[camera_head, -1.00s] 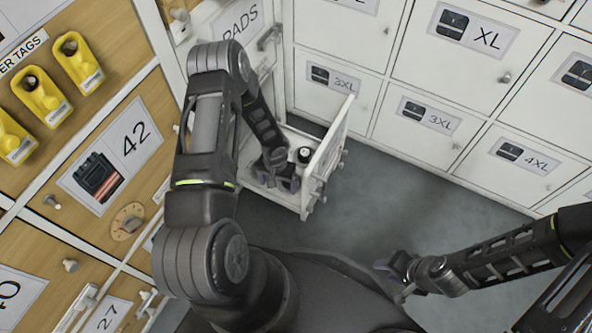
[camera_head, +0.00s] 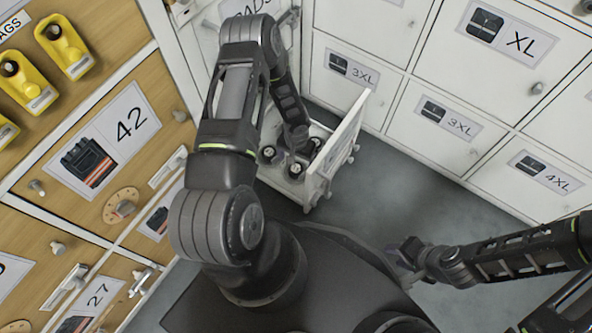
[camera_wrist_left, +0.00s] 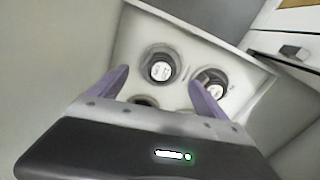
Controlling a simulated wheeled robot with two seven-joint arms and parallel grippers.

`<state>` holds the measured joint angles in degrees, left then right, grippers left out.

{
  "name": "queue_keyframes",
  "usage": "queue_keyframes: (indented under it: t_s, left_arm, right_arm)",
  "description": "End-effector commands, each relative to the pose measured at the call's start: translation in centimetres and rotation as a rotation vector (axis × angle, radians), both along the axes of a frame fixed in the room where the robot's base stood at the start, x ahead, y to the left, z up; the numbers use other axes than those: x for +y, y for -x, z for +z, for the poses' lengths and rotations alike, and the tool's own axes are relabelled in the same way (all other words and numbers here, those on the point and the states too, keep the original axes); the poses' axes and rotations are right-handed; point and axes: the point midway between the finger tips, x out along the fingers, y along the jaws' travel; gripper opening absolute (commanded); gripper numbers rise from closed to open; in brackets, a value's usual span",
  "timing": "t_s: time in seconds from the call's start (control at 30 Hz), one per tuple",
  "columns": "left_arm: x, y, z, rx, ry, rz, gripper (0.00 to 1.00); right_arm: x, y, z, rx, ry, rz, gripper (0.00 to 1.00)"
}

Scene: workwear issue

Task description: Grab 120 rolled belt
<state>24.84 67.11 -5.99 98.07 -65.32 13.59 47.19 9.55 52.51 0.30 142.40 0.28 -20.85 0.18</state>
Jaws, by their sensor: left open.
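An open white drawer (camera_head: 285,191) low by the cabinets holds dark rolled belts with pale round centres. In the left wrist view one rolled belt (camera_wrist_left: 160,66) lies ahead between the fingertips, another rolled belt (camera_wrist_left: 213,82) sits near the right finger, and a third (camera_wrist_left: 147,101) is mostly hidden by the gripper. Their centre labels are too small to read, so I cannot tell which is 120. My left gripper (camera_wrist_left: 158,76) is open, with nothing visibly gripped; it also shows over the drawer in the head view (camera_head: 300,150). My right gripper (camera_head: 405,254) is away to the right, its jaws unclear.
The drawer's raised front panel (camera_head: 340,150) stands just right of my left gripper. White lockers (camera_head: 435,115) line the back, and wooden drawers (camera_head: 110,140) with yellow tag holders (camera_head: 65,45) stand left. Grey floor (camera_head: 390,185) is clear between the drawer and my right arm.

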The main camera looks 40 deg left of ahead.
Motion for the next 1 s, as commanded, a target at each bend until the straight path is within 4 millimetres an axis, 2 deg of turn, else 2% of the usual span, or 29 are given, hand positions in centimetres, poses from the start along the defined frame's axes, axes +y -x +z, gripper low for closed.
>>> queue_keyframes:
  t_s: [0.37, 0.7, 1.0]
  left_arm:
    - [0.1, 0.0, -0.7, -0.001, 0.0, 0.001, 0.87]
    - [0.2, 0.0, -5.1, -0.001, 0.0, 0.001, 0.87]
    - [0.3, 0.0, -5.4, -0.001, 0.0, 0.0, 0.87]
  right_arm:
    - [0.0, -0.1, -0.3, -0.002, 0.0, -0.002, 0.36]
    - [0.0, -0.5, -2.6, -0.012, 0.003, -0.007, 0.36]
    - [0.0, -0.5, -2.6, -0.014, 0.004, -0.007, 0.36]
